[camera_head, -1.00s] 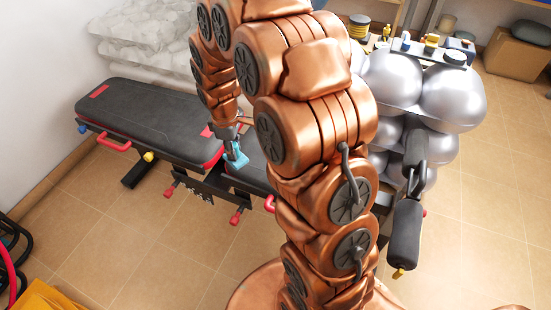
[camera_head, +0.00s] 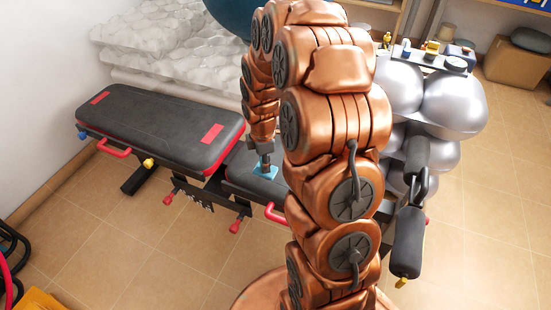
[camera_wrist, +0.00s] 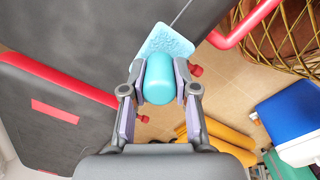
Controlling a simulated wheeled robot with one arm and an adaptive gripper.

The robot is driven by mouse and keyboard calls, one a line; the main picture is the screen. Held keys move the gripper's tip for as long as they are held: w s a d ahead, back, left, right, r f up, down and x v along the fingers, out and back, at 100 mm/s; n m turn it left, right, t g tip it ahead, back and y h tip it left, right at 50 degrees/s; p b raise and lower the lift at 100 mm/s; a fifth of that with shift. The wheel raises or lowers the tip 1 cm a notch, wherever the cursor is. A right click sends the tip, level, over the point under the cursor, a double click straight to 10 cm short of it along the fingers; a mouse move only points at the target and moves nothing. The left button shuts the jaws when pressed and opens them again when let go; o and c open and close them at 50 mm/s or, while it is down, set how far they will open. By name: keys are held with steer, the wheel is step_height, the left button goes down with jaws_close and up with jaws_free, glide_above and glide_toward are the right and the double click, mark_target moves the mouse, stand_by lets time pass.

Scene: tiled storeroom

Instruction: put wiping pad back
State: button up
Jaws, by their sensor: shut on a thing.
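The wiping pad is a light blue flat pad (camera_wrist: 165,42) with a rounded teal handle (camera_wrist: 158,80) in the wrist view. My gripper (camera_wrist: 160,90) is shut on the handle, one finger on each side. In the head view the pad (camera_head: 265,172) shows below my gripper (camera_head: 264,158), roughly level, over or on the short seat part of the black bench (camera_head: 240,178). I cannot tell whether it touches the seat. The fingers hide part of the handle.
The long black backrest (camera_head: 160,125) with red trim lies to the left. The wrist view shows a wire basket (camera_wrist: 285,45) and a blue-and-white box (camera_wrist: 295,120). Tiled floor (camera_head: 130,250) is open at front left.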

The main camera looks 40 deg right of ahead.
steer(key=w+d, duration=0.1)
steer(key=d, duration=0.1)
steer(key=w+d, duration=0.1)
steer(key=d, duration=0.1)
steer(key=d+f, duration=0.1)
steer(key=d, duration=0.1)
steer(key=shift+w+b, duration=0.4)
steer(key=shift+f+b, duration=0.45)
steer(key=shift+f, duration=1.15)
steer(key=o, duration=1)
steer(key=shift+f, duration=0.1)
step_height(320, 180, up, 12)
steer(key=f+p, duration=0.1)
steer(key=p, duration=0.1)
steer(key=s+a+r+m, duration=0.3)
steer(key=s+a+r, duration=0.25)
steer(key=a, duration=0.25)
steer(key=s+a+r+m+g, duration=0.1)
steer(key=s+a+m, duration=0.2)
steer(key=s, duration=0.5)
steer(key=s+a+r+m+g, duration=0.1)
steer(key=s+a+m, duration=0.3)
steer(key=s, duration=0.4)
steer(key=s+a+r+m+g, duration=0.1)
steer(key=s+a+r+m, duration=0.1)
steer(key=s+a, duration=0.4)
steer(key=shift+s+m, duration=0.7)
steer(key=shift+s, duration=0.9)
